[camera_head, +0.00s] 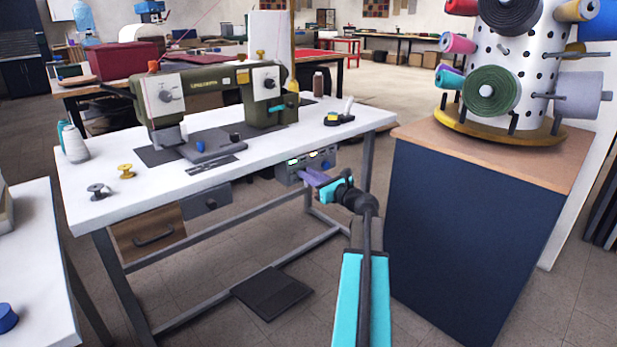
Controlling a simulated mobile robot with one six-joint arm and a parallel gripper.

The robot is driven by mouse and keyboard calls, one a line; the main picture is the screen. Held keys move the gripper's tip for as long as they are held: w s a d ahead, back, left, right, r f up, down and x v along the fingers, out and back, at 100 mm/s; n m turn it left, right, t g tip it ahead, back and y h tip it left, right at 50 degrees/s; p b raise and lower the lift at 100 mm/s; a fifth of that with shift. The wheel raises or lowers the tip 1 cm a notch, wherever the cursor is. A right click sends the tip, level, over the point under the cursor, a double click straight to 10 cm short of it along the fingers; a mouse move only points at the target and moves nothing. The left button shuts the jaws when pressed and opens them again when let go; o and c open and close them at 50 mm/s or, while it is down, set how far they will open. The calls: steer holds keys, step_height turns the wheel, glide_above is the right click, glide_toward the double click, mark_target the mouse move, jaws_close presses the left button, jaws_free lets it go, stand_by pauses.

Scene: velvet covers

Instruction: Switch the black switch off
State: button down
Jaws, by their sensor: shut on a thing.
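A grey control box (285,178) hangs under the right end of the white sewing table (346,120). Its front shows small lit yellow-green panels and a blue knob (327,164). My gripper (306,178), with purple fingers and a cyan body, reaches in from the right, its tips at the box's front. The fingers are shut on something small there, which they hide. I cannot make out the black switch clearly or tell its position.
A green sewing machine (212,98) stands on the table. A navy cabinet (470,220) with a thread rack (518,75) stands close at the right of my arm. Drawers (150,232), a table leg (367,162) and a black pedal (271,294) are below.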

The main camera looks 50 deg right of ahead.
steer(key=shift+f+t+b, duration=0.55)
steer(key=shift+t+b, duration=0.35)
steer(key=shift+b, duration=0.65)
steer(key=shift+s+r+t+b, duration=0.1)
steer(key=shift+t+b, duration=0.2)
steer(key=shift+b, duration=0.05)
steer(key=c, duration=1.6)
jaws_free()
steer(key=shift+o, duration=0.2)
steer(key=p+v, duration=0.4)
steer(key=v, duration=1)
steer(key=shift+a+r, duration=0.1)
steer(key=shift+r, duration=0.05)
